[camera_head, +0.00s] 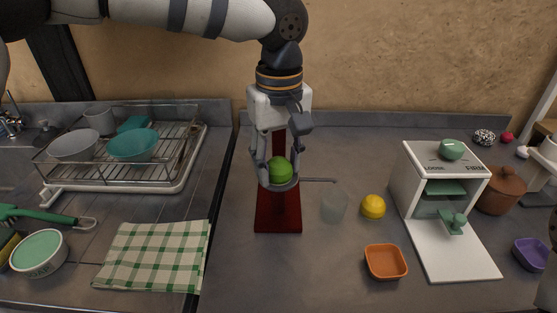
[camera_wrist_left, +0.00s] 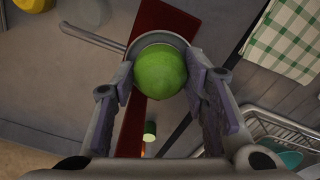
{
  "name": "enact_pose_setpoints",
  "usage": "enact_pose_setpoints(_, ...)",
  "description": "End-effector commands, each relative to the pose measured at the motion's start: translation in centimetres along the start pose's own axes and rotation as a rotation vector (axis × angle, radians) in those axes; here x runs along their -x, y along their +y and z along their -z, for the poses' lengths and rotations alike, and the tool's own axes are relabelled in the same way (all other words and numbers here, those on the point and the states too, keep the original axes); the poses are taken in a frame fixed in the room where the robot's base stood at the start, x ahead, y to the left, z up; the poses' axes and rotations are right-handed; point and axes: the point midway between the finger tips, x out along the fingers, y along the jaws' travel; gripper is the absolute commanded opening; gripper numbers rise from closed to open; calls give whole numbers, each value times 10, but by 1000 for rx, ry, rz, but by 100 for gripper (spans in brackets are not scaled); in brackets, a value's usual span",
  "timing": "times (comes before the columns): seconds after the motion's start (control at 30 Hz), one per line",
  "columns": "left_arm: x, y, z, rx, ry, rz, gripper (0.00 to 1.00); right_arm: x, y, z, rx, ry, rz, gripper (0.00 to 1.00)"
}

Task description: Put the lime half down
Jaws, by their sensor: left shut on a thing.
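My left gripper (camera_head: 279,172) comes down from above and is shut on the green lime half (camera_head: 281,170), with one finger on each side. The lime half also shows between the fingers in the left wrist view (camera_wrist_left: 160,72). It is at the round grey metal cup of a press with a red stand (camera_head: 278,221). The cup's rim (camera_wrist_left: 134,43) shows around part of the lime half in the left wrist view. I cannot tell whether the lime half touches the cup. The press handle (camera_head: 319,180) points right. My right gripper is not seen.
A clear glass (camera_head: 334,207), a yellow lemon (camera_head: 373,207) and an orange bowl (camera_head: 386,262) stand right of the press. A white box (camera_head: 411,185) with its door down is farther right. A checked cloth (camera_head: 155,255) and a dish rack (camera_head: 180,165) are left.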

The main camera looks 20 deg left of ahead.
Motion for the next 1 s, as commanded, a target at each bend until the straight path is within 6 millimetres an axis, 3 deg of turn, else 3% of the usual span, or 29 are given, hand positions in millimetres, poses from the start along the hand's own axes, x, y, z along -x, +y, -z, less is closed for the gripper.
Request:
enact_pose_setpoints(0.4, -16, -1, -2, 0, -7, 6, 9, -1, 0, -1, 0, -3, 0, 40)
enact_pose_setpoints(0.43, -17, -1, -2, 0, -8, 8, 45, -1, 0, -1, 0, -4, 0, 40)
enact_pose_setpoints(0.5, -18, -1, -2, 0, -11, 10, 61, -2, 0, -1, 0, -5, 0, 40)
enact_pose_setpoints(1.0, -16, -2, -2, -2, -9, 11, 61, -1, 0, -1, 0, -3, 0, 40)
